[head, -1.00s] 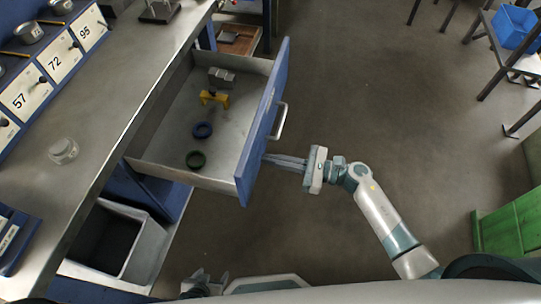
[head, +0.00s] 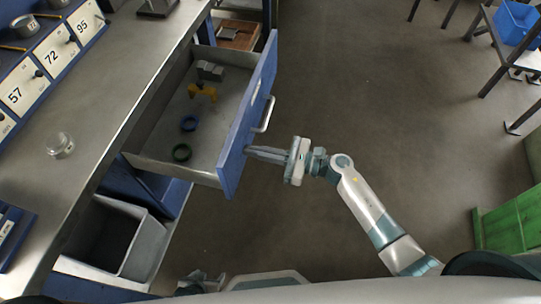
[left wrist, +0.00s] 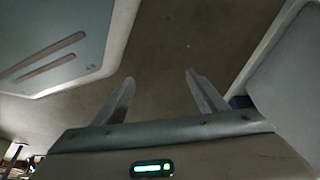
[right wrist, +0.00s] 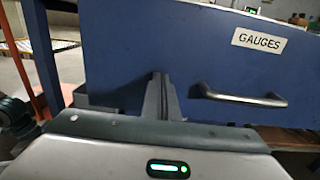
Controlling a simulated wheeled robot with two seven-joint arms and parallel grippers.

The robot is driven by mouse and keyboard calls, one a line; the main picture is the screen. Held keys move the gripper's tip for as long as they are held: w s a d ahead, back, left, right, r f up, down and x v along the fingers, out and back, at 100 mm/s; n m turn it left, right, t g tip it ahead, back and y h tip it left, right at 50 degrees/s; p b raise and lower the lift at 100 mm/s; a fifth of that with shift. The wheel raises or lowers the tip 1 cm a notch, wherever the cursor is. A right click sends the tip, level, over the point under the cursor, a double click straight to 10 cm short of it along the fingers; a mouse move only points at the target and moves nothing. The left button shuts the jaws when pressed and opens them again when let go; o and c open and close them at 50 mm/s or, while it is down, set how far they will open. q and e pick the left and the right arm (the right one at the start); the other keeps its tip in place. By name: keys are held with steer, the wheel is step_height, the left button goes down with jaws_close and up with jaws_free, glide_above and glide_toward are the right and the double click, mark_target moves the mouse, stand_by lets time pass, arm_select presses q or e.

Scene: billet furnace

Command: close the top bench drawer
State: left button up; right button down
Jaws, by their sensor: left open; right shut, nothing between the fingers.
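The top bench drawer (head: 205,150) stands partly open under the grey bench top (head: 105,95). Its blue front (head: 238,150) carries a metal handle (head: 266,115) and, in the right wrist view, a label reading GAUGES (right wrist: 258,40). My right gripper (head: 250,153) is shut and empty, its fingertips at the outer face of the drawer front, beside the handle toward the near end. In the right wrist view its fingers (right wrist: 158,85) point at the blue panel. My left gripper (left wrist: 160,80) is open and empty, low at the bottom of the head view (head: 205,280).
A grey bin (head: 140,250) stands below the drawer. The floor to the right is clear up to a green crate (head: 508,218).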

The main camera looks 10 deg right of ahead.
arm_select(q)
steer(key=s+a+f+g+b, duration=0.2)
steer(key=s+a+b, duration=0.1)
arm_select(e)
steer(key=x, duration=0.8)
steer(key=shift+w+a+f, duration=0.15)
steer(key=shift+a, duration=0.2)
steer(key=b+x, duration=0.3)
steer(key=x, duration=0.7)
steer(key=shift+a, duration=0.3)
steer(key=b, duration=0.4)
glide_above(164, 141)
steer(key=v, duration=0.4)
steer(key=shift+a, duration=0.3)
steer(key=shift+x, duration=0.85)
steer(key=shift+b+x, duration=0.55)
steer(key=shift+x, duration=0.25)
arm_select(q)
steer(key=w+d+r, duration=0.1)
steer(key=d+r, duration=0.1)
steer(key=r, duration=0.7)
steer(key=w+d+r+t, duration=0.1)
steer(key=w+d+r, duration=0.1)
steer(key=r, duration=0.8)
steer(key=shift+w+r+t, duration=0.15)
steer(key=shift+w+t, duration=0.05)
steer(key=shift+t, duration=0.1)
arm_select(e)
steer(key=shift+r, duration=0.3)
steer(key=shift+a+r, duration=0.1)
